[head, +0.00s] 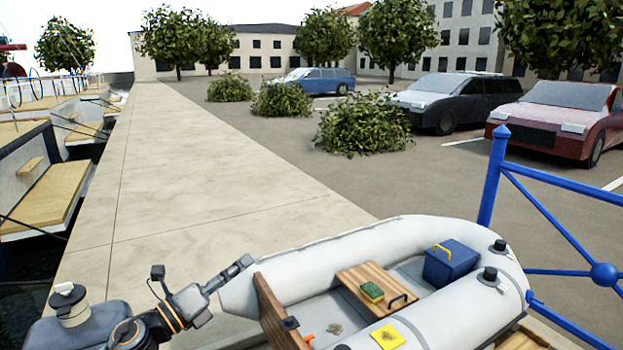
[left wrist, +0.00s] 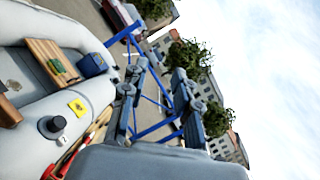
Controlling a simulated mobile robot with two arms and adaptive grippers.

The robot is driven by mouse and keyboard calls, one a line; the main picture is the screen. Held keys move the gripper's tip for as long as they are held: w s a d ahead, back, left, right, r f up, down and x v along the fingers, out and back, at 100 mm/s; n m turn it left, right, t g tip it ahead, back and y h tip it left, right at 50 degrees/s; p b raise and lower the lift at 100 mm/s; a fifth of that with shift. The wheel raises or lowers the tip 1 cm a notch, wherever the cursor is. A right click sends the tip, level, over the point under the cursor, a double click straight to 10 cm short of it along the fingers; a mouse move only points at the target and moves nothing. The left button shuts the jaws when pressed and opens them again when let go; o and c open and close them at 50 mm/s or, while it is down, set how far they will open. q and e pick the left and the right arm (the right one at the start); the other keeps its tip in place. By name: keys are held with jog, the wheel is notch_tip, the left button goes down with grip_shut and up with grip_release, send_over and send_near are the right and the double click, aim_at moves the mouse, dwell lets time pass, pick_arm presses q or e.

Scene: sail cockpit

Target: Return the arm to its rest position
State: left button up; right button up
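My left gripper (head: 240,268) is at the lower left of the head view, in front of the grey inflatable dinghy (head: 370,240), near its left end. Its fingers are seen edge-on there. In the left wrist view its two fingers (left wrist: 160,76) stand apart with nothing between them, so it is open and empty. My right gripper is in neither view.
A blue railing (head: 490,180) stands at the right. The stone quay (head: 170,190) is clear. Moored boats (head: 50,190) line the left.

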pick_arm(q)
jog(key=s+a+f+n+g+y, duration=0.1)
jog(key=s+a+f+n+y, duration=0.3)
jog(key=s+f+n+y, duration=0.75)
jog(key=s+a+f+n+y, duration=0.35)
jog(key=f+n, duration=0.45)
jog(key=n, duration=0.8)
jog(key=s+d+f+n+g+h, duration=0.1)
jog(key=s+f+n+g, duration=0.3)
jog(key=s, duration=0.7)
jog(key=s+d+f+n+g, duration=0.1)
jog(key=s+f+n+g, duration=0.35)
jog(key=s, duration=0.75)
notch_tip(320, 180, down, 28)
jog(key=s+m+g, duration=0.2)
jog(key=g, duration=0.1)
jog(key=s+a+f+g, duration=0.1)
jog(key=s+a+f, duration=0.2)
jog(key=s+f, duration=1.2)
jog(key=shift+s+m, duration=0.3)
jog(key=shift+s, duration=0.2)
